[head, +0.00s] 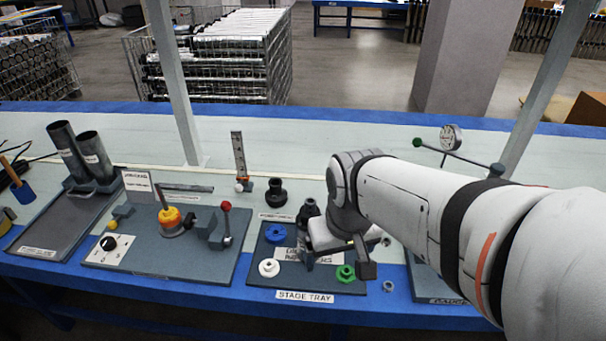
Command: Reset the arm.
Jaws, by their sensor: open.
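My arm (420,210) reaches in from the right, bent at the wrist, over the blue-edged bench. My gripper (337,263) is open, low over the stage tray (262,283), with its fingers spread left and right. A green flanged part (345,274) shows just beside the right finger; I cannot tell whether they touch. No part is seen held in the jaws. The wrist hides some of the tray's back right and its label.
A blue ring (275,233), a white flanged part (269,268) and black parts (276,194) stand around the tray. Left is a fixture plate (200,270) with a red-knobbed lever (226,222). Upright tubes (95,158) stand far left. A dial gauge (451,138) stands behind the arm.

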